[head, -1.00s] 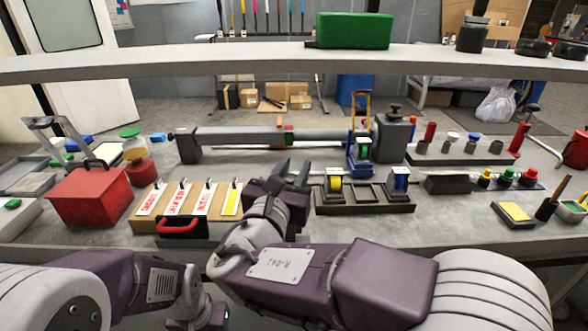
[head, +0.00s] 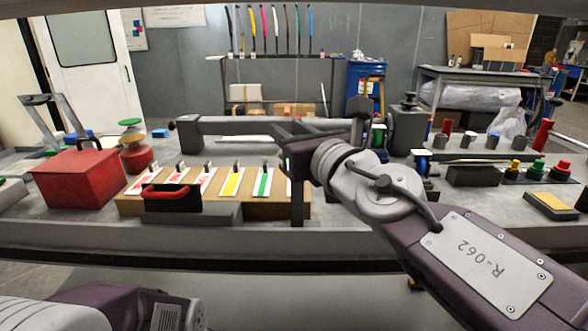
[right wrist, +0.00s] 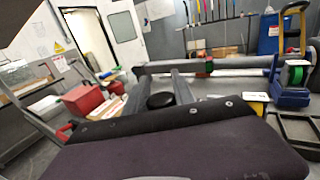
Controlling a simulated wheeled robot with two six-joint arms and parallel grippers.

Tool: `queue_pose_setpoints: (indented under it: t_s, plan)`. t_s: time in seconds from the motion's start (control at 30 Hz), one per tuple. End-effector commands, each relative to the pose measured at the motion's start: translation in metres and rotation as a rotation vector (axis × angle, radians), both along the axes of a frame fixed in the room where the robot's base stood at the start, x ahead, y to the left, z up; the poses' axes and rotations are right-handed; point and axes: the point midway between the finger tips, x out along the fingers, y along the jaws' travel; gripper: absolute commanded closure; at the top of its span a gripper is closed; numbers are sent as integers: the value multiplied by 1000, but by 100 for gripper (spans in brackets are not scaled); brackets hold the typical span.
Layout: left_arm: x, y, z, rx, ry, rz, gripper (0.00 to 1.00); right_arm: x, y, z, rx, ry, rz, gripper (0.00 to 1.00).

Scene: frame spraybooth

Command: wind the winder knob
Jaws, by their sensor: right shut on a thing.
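My right gripper (head: 300,137) is over the middle of the bench, above the board of labelled cards and in front of the long grey beam. In the right wrist view its two fingers (right wrist: 159,78) stand on either side of a round black knob (right wrist: 160,101), which I take for the winder knob. The gripper is shut on it. In the head view the gripper hides the knob, and what the knob is mounted on is not clear. My left arm shows at the lower left of the head view, but its gripper is out of view.
A grey beam (head: 250,124) runs behind the gripper to a grey block (head: 408,131). A red box (head: 80,178) and a black, red-handled case (head: 171,200) lie left. A dark upright bar (head: 297,205) stands below the gripper. Coloured buttons (head: 537,169) are at right.

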Motion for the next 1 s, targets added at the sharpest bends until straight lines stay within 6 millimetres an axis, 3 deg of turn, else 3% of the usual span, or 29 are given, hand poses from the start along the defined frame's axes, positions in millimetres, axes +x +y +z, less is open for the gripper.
queue_pose_setpoints:
  t_s: [0.03, 0.2, 0.6, 1.0]
  plan:
    - [0, 0, -30, 0, 0, 0, 51, 1, -3, -14, 3, -8, 27, 100]
    - [0, 0, -57, 0, 0, 0, 51, 0, 1, -9, -2, -1, 166, 100]
    - [0, 0, -66, 0, 0, 0, 51, -7, 9, -2, -7, 5, 388, 100]
    - [0, 0, -67, 0, 0, 0, 51, -9, 10, -1, -6, 0, 442, 100]
